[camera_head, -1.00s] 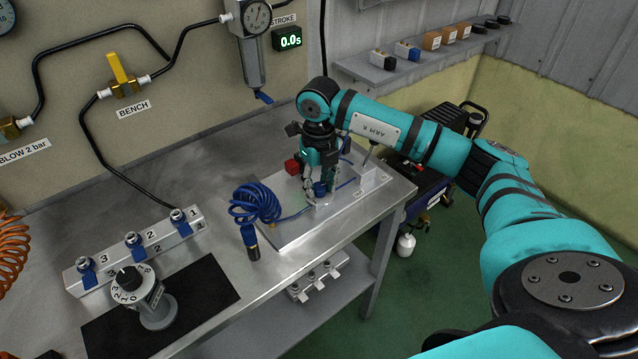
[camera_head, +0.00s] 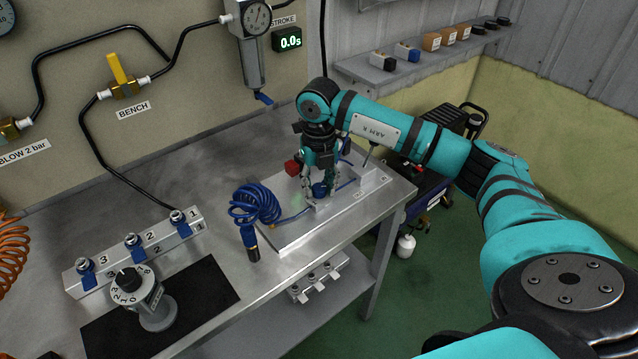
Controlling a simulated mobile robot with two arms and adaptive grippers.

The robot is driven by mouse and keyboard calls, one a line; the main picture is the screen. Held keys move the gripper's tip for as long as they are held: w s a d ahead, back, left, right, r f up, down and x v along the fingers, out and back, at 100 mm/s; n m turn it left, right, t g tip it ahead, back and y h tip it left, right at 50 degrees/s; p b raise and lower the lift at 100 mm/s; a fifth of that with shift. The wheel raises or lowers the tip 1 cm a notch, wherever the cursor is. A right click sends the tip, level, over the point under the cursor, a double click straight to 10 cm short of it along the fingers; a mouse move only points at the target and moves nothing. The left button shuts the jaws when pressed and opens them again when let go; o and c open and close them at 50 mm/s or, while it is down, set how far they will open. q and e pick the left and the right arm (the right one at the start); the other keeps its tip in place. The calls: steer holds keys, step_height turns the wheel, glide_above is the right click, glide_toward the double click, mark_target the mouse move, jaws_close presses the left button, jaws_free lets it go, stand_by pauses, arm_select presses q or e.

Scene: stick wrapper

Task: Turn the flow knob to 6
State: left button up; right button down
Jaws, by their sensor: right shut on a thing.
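My right gripper (camera_head: 320,190) points down over the metal plate (camera_head: 290,235) on the bench. Its fingers are shut around a small blue knob (camera_head: 320,190) on a pale block. The fingers hide much of the knob, and I cannot read a scale or pointer on it. At the front left, a grey stand carries a round white dial (camera_head: 130,285) with numbers and a black knob on top; no gripper touches it. My left gripper is not in view.
A coiled blue hose (camera_head: 257,203) lies left of the plate. A manifold (camera_head: 135,250) numbered 1 to 3 stands behind the dial. A red part (camera_head: 292,168) sits close behind my right gripper.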

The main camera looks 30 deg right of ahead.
mark_target(319, 186)
steer(key=c, duration=0.9)
jaws_free()
steer(key=shift+c, duration=0.2)
steer(key=shift+r, duration=0.1)
step_height(319, 186, up, 12)
